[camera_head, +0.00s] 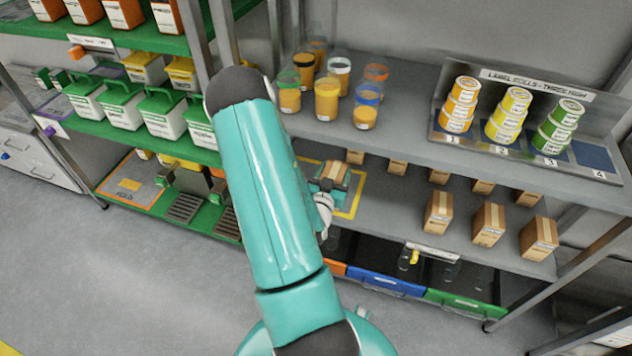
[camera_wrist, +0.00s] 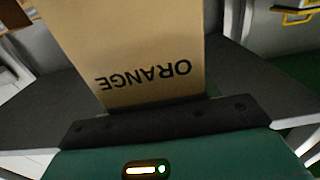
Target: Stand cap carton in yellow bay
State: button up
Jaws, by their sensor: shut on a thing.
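My gripper (camera_head: 327,193) is shut on a brown cardboard carton (camera_head: 334,171), over the yellow-outlined bay (camera_head: 356,197) on the middle shelf. In the wrist view the carton (camera_wrist: 130,50) fills the upper middle and bears the word ORANGE, upside down in the picture. My gripper's teal body and dark jaw edge (camera_wrist: 165,125) lie against its near end. My arm hides part of the bay's left side. I cannot tell whether the carton touches the shelf.
Several similar cartons (camera_head: 488,225) stand on the shelf to the right, with more behind them. The upper shelf (camera_head: 405,135) holds jars and a stand of label rolls (camera_head: 508,130) close above the bay. Blue and green bins (camera_head: 385,283) sit below. A steel post (camera_head: 222,40) is left.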

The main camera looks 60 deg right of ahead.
jog(key=shift+s+a+r, duration=0.1)
jog(key=shift+a+r, duration=0.05)
jog(key=shift+a, duration=0.05)
jog(key=shift+d, duration=0.2)
jog(key=w+d+f, duration=0.9)
jog(key=d+f, duration=0.1)
jog(key=f, duration=0.3)
jog(key=shift+w, duration=0.25)
jog(key=shift+f, duration=0.2)
jog(key=o, duration=1.1)
jog(key=shift+r, duration=0.1)
jog(key=a, duration=0.4)
jog(key=s+a, duration=0.1)
jog(key=a, duration=0.3)
jog(key=s+a, duration=0.1)
jog(key=a, duration=0.3)
